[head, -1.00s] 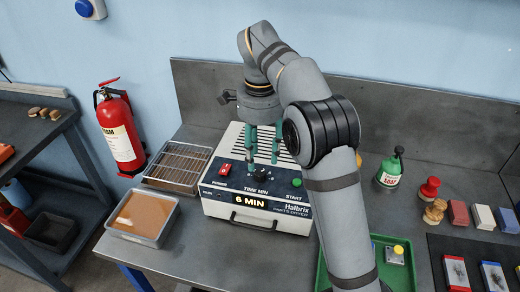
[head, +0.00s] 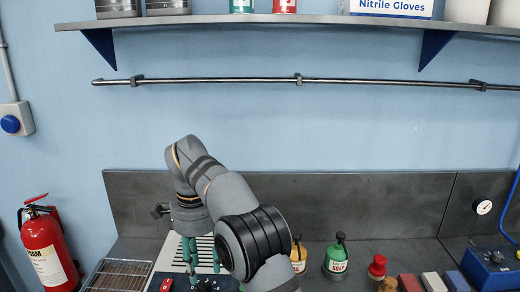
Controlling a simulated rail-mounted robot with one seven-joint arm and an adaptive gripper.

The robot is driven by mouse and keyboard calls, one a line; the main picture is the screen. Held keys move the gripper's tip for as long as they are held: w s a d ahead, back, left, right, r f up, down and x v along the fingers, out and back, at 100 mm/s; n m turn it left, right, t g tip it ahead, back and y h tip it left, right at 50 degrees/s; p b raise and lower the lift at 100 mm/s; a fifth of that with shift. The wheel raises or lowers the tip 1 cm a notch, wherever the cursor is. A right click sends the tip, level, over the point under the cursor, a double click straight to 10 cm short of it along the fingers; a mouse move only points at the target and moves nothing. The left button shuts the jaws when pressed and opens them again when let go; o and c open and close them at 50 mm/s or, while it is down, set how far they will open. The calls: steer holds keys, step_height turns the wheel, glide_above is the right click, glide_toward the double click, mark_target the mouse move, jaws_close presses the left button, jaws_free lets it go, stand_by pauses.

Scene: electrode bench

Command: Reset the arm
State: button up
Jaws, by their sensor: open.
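My gripper (head: 204,265) shows at the lower left of the head view, with green fingers pointing down. Its fingers are apart with nothing seen between them. It is over the dryer (head: 168,254), a pale box with dark slots and a dark front panel, cut off by the bottom edge. I cannot tell whether the fingertips touch the dryer's panel. My arm bends down from above the dryer and covers its right part.
A wire rack (head: 118,275) lies left of the dryer, and a red extinguisher (head: 48,254) hangs farther left. Bottles, including a green one (head: 339,258), and a red stamp (head: 377,267) stand to the right. A shelf (head: 270,20) and a rail (head: 220,80) run along the wall above.

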mark_target(204, 284)
step_height(204, 284, down, 6)
steer(key=shift+r, duration=0.1)
stand_by(0.5)
